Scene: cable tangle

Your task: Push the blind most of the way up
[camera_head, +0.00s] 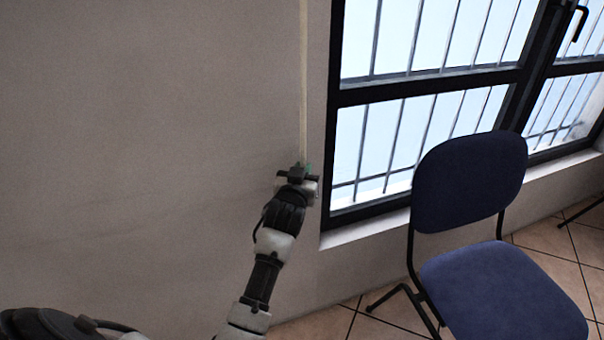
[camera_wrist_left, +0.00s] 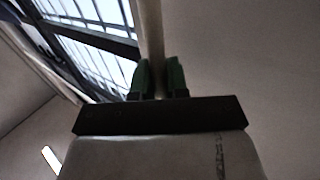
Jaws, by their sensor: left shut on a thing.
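A pale vertical strap (camera_head: 303,80) hangs along the wall just left of the window frame. My left gripper (camera_head: 302,170) is at the lower visible part of this strap and is shut on it. In the left wrist view, the strap (camera_wrist_left: 150,40) runs up from between the green fingertips of my left gripper (camera_wrist_left: 158,78). The blind itself does not show in either view. My right gripper is not in view.
The dark-framed window (camera_head: 332,140) with bars behind it is to the right of the strap. A blue chair (camera_head: 468,182) stands below it on the tiled floor (camera_head: 385,315). The wall (camera_head: 150,120) left of the strap is bare.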

